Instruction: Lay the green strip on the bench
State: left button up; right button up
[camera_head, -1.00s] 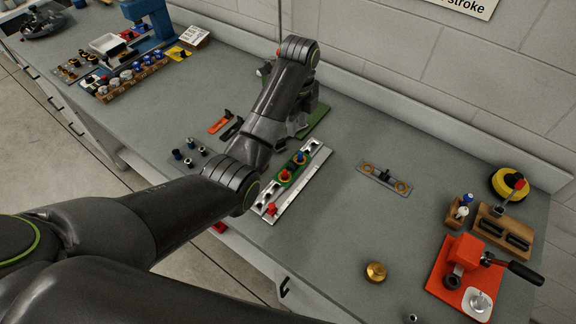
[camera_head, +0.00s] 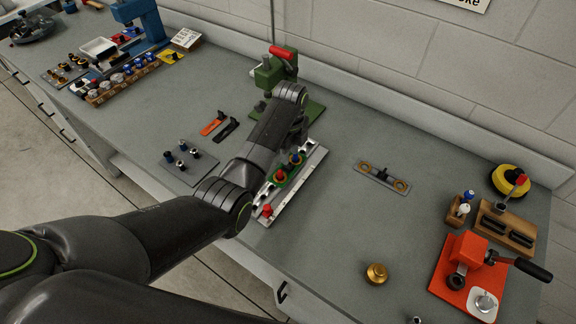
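A green strip (camera_head: 284,178) with a red and a blue knob on top shows in the head view, at the silver rail fixture (camera_head: 290,190) on the bench. My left arm crosses in front and hides the strip's left side. My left gripper (camera_head: 299,138) hangs below the wrist, just beyond the strip's far end. Its fingers are mostly hidden and dark, so I cannot tell whether they are open or touch anything. My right gripper is not in view. The grey bench (camera_head: 340,215) runs under all of this.
A green press (camera_head: 272,72) with a red handle stands behind my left wrist. An orange and a black clip (camera_head: 228,130) and a peg plate (camera_head: 188,162) lie left. A grey plate with brass rings (camera_head: 382,178), a brass knob (camera_head: 376,273) and a red press (camera_head: 462,270) are right. Bench between them is clear.

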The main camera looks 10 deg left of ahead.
pick_arm(q)
jog(key=shift+w+a+f, duration=0.1)
jog(key=shift+a+f, duration=0.05)
jog(key=shift+f, duration=0.85)
jog(key=shift+a+f, duration=0.1)
jog(key=shift+f, duration=0.85)
grip_shut()
